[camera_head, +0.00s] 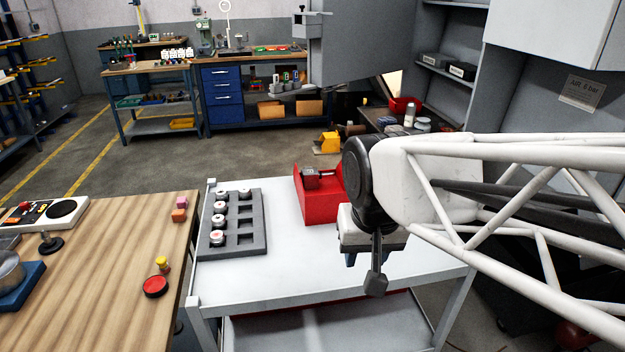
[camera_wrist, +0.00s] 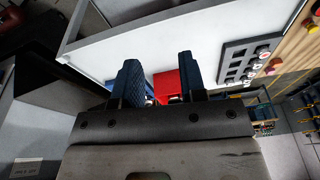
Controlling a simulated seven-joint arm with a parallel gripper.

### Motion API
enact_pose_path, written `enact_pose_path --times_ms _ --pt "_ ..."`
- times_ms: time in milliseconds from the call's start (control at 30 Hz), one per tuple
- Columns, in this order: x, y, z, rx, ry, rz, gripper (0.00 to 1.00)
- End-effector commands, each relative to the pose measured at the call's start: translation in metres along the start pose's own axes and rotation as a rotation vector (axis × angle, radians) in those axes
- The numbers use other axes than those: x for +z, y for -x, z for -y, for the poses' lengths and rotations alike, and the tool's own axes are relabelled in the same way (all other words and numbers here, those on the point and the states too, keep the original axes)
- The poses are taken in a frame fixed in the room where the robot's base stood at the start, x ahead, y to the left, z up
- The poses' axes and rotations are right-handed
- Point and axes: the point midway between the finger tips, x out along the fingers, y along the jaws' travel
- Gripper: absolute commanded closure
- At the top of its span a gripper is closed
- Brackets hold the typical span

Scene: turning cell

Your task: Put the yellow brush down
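I cannot make out a yellow brush in either view. My gripper (camera_head: 362,260) hangs over the right part of the white cart (camera_head: 290,285), with its blue fingers pointing down. In the wrist view, my gripper (camera_wrist: 160,75) has its two blue fingers apart, with the red box (camera_wrist: 167,84) showing through the gap. I see no brush between them, though the lower part of the gap is partly hidden by the gripper body. The red box (camera_head: 318,208) also stands on the cart in the head view, left of my gripper, with a dark grey item (camera_head: 312,180) in it.
A grey tray (camera_head: 252,243) with several white-topped round parts lies left on the cart. The wooden table (camera_head: 95,270) holds a small yellow piece (camera_head: 162,263) and a red-topped disc (camera_head: 155,286). The cart's front is clear. A yellow bin (camera_head: 328,143) is on the floor.

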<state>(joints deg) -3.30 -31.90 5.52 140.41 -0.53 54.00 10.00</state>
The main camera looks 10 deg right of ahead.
Motion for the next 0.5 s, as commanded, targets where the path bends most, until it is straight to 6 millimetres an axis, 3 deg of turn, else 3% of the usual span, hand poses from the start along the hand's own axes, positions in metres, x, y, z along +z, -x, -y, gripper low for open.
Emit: enact_pose_path --times_ms 200,500 --pt "0.035 -0.002 -0.022 0.01 0.071 -0.021 0.62" --pt "0.045 -0.003 -0.028 0.013 0.095 -0.024 0.62"
